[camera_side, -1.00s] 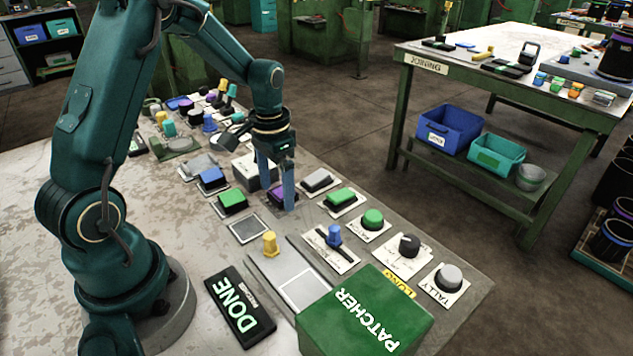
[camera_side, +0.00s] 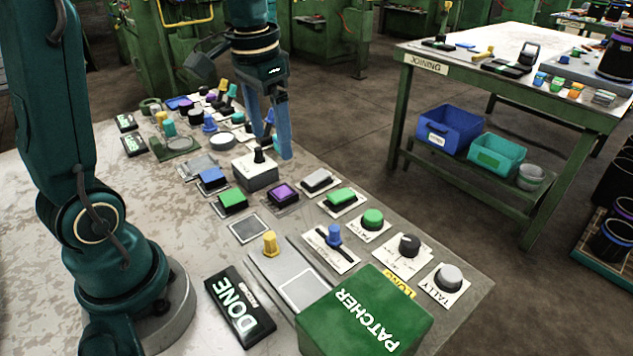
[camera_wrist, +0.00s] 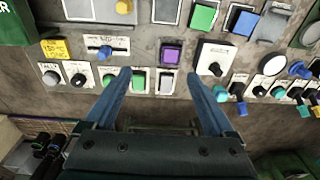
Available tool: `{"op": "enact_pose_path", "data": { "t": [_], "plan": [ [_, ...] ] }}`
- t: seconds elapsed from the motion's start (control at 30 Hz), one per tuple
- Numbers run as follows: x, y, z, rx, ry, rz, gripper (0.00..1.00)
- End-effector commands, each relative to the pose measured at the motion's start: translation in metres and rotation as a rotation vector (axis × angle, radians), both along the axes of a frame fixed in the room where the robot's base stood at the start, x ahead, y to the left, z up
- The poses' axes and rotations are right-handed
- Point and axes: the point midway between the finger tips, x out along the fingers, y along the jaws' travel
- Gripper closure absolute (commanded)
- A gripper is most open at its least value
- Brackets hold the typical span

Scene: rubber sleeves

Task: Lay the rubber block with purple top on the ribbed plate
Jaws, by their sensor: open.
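The rubber block with purple top (camera_side: 283,192) lies flat on a grey plate (camera_side: 293,207) in the middle of the bench. It also shows in the wrist view (camera_wrist: 171,53), ahead of my fingertips. I cannot make out ribs on the plate under it. A flat empty grey square plate (camera_side: 248,229) lies to its left and nearer the side camera; its surface texture is too small to tell. My gripper (camera_side: 272,148) is open and empty, raised above and behind the block. In the wrist view its two fingers (camera_wrist: 161,78) stand wide apart with nothing between them.
A white box with a black knob (camera_side: 254,174) stands just behind the purple block. Green (camera_side: 232,199) and blue (camera_side: 212,179) blocks lie to its left. Several knobs and buttons stand around. The green PATCHER box (camera_side: 365,315) is at the front.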

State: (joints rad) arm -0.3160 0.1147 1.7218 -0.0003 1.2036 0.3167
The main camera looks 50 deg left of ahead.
Motion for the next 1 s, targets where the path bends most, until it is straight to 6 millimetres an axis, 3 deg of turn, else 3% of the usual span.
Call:
{"op": "enact_pose_path", "data": {
  "t": [0.2,0.5,0.7,1.0],
  "plan": [
    [-0.043,-0.044,0.017,0.019,-0.167,-0.009,0.11],
    [-0.094,-0.078,0.007,-0.014,-0.352,-0.009,0.11],
    [-0.105,-0.084,0.001,-0.030,-0.395,-0.008,0.11],
    [-0.105,-0.084,0.000,-0.031,-0.395,-0.006,0.11]
  ]
}}
